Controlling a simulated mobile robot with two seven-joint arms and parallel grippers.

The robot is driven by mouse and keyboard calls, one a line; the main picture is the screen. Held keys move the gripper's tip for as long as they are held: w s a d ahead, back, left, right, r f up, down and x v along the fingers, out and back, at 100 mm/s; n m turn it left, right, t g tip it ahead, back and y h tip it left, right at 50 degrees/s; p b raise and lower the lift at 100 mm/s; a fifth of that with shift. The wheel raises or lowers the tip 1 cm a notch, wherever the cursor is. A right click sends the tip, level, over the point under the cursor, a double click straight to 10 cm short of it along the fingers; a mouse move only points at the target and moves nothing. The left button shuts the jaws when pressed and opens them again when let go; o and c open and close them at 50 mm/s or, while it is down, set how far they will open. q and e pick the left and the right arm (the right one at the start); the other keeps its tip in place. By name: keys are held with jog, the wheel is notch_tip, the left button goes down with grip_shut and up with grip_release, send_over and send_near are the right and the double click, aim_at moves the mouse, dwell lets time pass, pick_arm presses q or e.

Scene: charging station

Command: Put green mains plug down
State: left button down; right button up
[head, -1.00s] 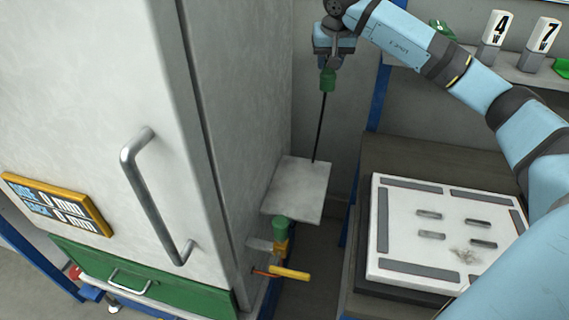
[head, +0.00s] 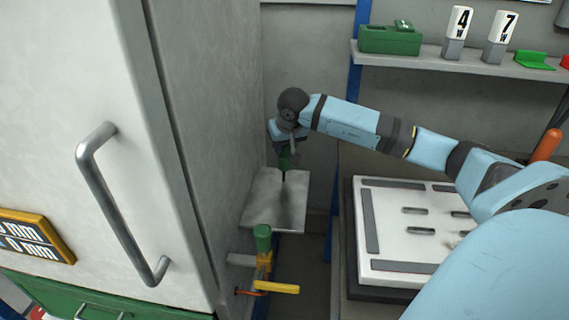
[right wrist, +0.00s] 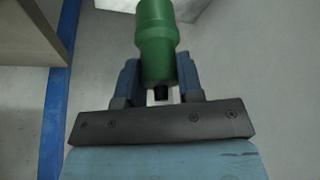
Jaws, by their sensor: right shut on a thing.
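The green mains plug (head: 285,161) is held in my right gripper (head: 284,149) just above the far part of a small grey shelf (head: 262,207) on the cabinet's side. A dark streak, shadow or cord, shows below the plug on the shelf. Whether the plug touches the shelf, I cannot tell. In the right wrist view the plug (right wrist: 158,42) sits between the two fingers of the gripper (right wrist: 158,78), which is shut on it. My left gripper is out of view.
The grey cabinet (head: 214,120) stands close on the left, with a bar handle (head: 112,210). A white slotted plate (head: 385,240) lies at right. A wall shelf (head: 440,65) bears a green box (head: 390,40) and numbered blocks.

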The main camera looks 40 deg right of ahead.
aim_at(285, 157)
notch_tip(285, 157, down, 6)
jog(key=shift+r+b, duration=0.25)
jog(key=shift+b, duration=0.05)
jog(key=shift+f, duration=0.1)
jog(key=o, duration=0.9)
jog(key=shift+o, duration=0.2)
jog(key=shift+r, duration=0.3)
pick_arm(q)
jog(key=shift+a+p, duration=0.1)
jog(key=shift+p, duration=0.6)
pick_arm(e)
jog(key=v, duration=1.1)
jog(key=shift+s+r, duration=0.25)
jog(key=shift+r, duration=0.05)
